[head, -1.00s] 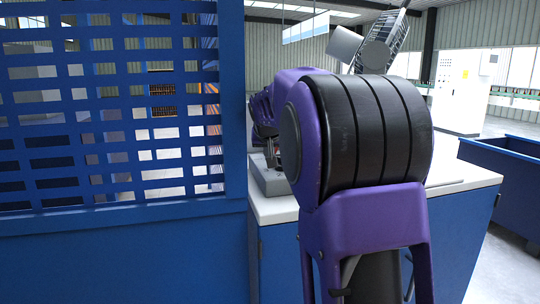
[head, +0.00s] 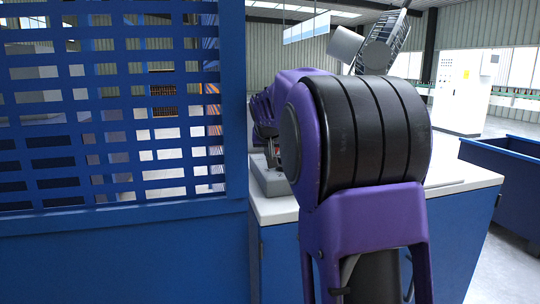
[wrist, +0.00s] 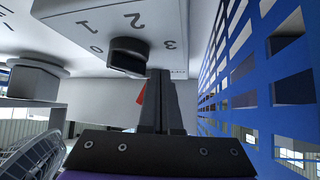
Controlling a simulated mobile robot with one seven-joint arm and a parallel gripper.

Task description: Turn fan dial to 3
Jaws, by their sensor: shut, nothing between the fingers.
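The fan dial is a black knob (wrist: 128,52) on a light grey panel (wrist: 75,15) marked 0, 1, 2 and 3 in the wrist view. I cannot tell clearly which number the knob points to. My gripper (wrist: 158,75) is shut and empty, with its fingertips close beside the knob's lower right, near the 3. I cannot tell whether they touch it. In the head view my arm hides most of the dial area; a grey box (head: 270,180) shows partly on the white counter. A fan (head: 382,45) with a grey cage shows above my arm.
A blue slotted panel (head: 110,215) stands close on the left of the head view; blue slotted mesh (wrist: 265,80) also runs along the right of the wrist view. The white counter (head: 465,178) is behind my arm. A blue bin (head: 508,170) stands at the right.

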